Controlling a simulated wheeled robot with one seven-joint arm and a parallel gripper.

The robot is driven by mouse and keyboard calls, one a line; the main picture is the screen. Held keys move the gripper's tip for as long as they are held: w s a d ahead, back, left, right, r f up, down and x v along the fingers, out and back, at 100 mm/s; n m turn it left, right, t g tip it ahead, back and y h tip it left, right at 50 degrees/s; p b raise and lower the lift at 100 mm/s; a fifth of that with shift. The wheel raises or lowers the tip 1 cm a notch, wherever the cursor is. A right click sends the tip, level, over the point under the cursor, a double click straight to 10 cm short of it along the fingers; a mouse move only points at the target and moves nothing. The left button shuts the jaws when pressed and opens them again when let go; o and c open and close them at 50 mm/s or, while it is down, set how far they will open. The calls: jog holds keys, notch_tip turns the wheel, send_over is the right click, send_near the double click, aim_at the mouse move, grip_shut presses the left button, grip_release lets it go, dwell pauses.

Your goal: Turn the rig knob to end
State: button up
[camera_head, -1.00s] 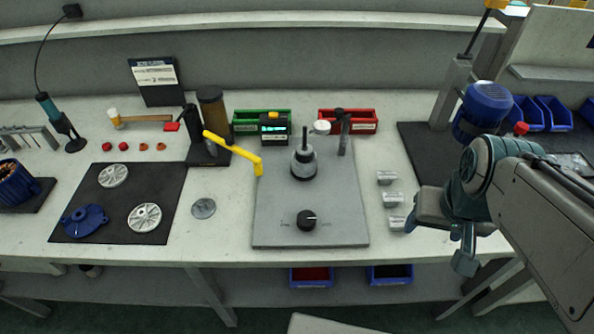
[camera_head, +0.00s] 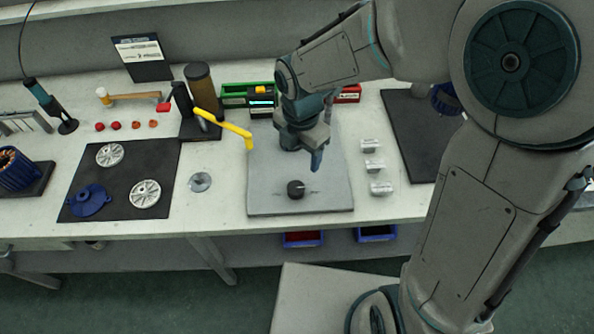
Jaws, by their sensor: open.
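The rig knob (camera_head: 296,189) is a small round black knob with a light pointer mark. It sits near the front of the grey rig plate (camera_head: 270,202) on the bench. My gripper (camera_head: 313,160) is open above the plate, behind the knob in the picture and apart from it. One finger points down, just right of and behind the knob. The gripper and wrist hide most of the rig's dark and grey spindle. The knob's small side labels are too small to read.
A yellow lever (camera_head: 228,128) reaches over the plate's left edge. A metal disc (camera_head: 200,182) lies left of the plate. Several small labelled blocks (camera_head: 372,165) stand to its right. A green bin (camera_head: 233,95) and a red bin (camera_head: 348,94) stand behind. The plate's front is clear.

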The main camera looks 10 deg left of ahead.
aim_at(295, 188)
jog(key=shift+n, duration=0.8)
jog(key=f, duration=0.4)
jog(key=a+f, duration=0.1)
jog(key=f, duration=0.9)
jog(key=shift+s+a+f, duration=0.1)
jog(key=shift+a, duration=0.1)
jog(key=c, duration=1)
